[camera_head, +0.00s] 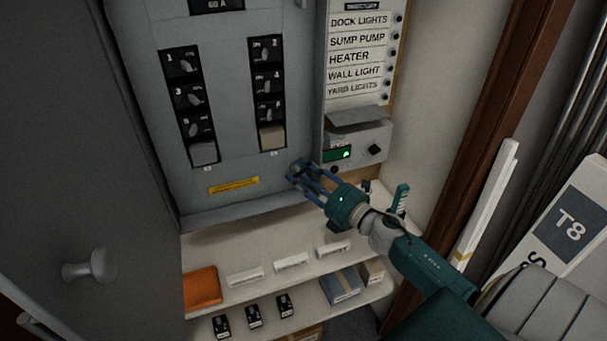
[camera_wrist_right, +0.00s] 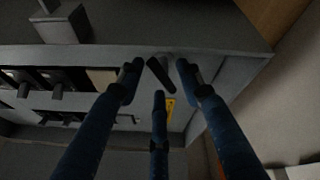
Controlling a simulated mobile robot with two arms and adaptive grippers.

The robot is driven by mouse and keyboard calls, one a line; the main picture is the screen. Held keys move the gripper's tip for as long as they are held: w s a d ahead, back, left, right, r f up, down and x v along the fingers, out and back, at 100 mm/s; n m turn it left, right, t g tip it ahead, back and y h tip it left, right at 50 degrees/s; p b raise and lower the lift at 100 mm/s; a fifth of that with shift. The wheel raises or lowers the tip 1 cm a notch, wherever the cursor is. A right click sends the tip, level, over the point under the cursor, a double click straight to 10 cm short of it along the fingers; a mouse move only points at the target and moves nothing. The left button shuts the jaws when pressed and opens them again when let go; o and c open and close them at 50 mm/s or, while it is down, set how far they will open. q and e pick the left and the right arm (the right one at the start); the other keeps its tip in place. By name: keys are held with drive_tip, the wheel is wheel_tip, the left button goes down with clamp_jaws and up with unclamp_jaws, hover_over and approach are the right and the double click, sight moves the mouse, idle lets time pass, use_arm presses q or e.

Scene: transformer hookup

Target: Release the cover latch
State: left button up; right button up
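The grey breaker panel cover (camera_head: 222,120) is closed on the wall, with rows of black breakers and a yellow label (camera_head: 234,185). My right gripper (camera_head: 299,172) is at the cover's lower right corner. In the right wrist view, a small dark latch lever (camera_wrist_right: 160,76) sits tilted on the grey cover (camera_wrist_right: 210,60). The three blue fingers of my right gripper (camera_wrist_right: 160,80) are spread around the lever, with gaps showing between them and it. In the head view the fingers mostly hide the latch. My left gripper is not in view.
A label directory (camera_head: 357,55) and a small box with a green display (camera_head: 338,154) are right of the cover. Below, shelves hold an orange box (camera_head: 202,289), white strips and spare breakers (camera_head: 254,316). A grey door with a knob (camera_head: 92,266) stands at left.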

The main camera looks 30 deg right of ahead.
drive_tip(key=shift+c, duration=0.2)
clamp_jaws()
drive_tip(key=m+b, duration=0.1)
drive_tip(key=m+t+b, duration=0.1)
drive_tip(key=b, duration=0.1)
drive_tip(key=shift+f, duration=0.25)
drive_tip(key=shift+d+r+m+t+h+b, duration=0.1)
drive_tip(key=shift+m+t+h+b, duration=0.35)
drive_tip(key=shift+m+b, duration=1.3)
drive_tip(key=shift+m, duration=0.35)
drive_tip(key=shift+p, duration=0.3)
